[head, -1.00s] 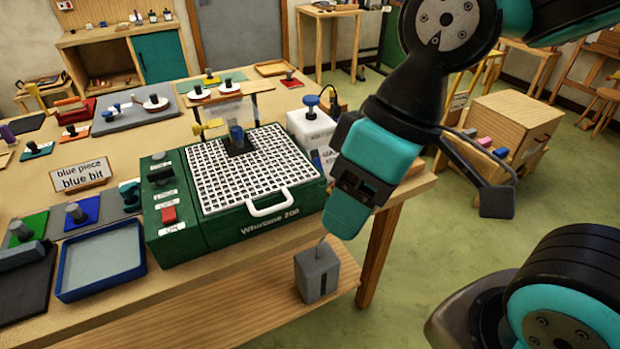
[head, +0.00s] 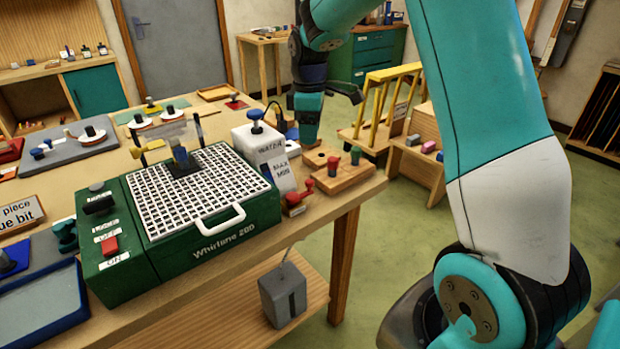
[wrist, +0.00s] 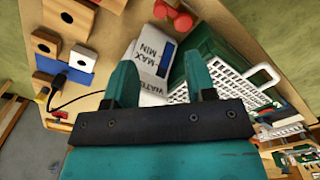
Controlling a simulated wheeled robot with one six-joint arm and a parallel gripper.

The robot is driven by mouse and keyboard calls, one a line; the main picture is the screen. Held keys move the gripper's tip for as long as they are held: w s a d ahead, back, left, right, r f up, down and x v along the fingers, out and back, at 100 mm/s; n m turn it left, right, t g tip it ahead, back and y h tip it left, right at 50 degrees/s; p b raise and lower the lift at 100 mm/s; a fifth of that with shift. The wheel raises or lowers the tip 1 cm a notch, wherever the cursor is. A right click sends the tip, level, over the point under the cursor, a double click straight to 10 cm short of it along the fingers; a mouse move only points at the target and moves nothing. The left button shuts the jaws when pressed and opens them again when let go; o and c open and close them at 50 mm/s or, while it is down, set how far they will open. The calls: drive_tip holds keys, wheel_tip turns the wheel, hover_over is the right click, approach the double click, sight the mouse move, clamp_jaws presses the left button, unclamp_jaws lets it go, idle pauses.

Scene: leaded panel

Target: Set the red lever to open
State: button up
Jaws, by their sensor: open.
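The red lever (head: 302,193) sits on a small labelled base near the table's right front edge, right of the green machine (head: 205,230). Its handle slants up to the right; I cannot read its label. In the wrist view the red lever (wrist: 178,16) shows at the top, beyond the fingers. My gripper (head: 307,135) is at the far side of the table corner, behind the lever and the wooden block. In the wrist view my gripper (wrist: 160,82) is open, with nothing between its fingers. It is apart from the lever.
A white water tank (head: 262,153) stands left of the lever. A wooden block (head: 345,178) with a red and a green peg is right of it. A grey weight (head: 283,295) hangs below the table edge. A black cable and plug (wrist: 60,80) lie near my gripper.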

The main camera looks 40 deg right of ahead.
sight(309, 181)
wheel_tip(309, 181, down, 14)
drive_tip(key=shift+r+p, duration=0.15)
drive_tip(key=shift+p, duration=0.8)
drive_tip(key=c, duration=0.9)
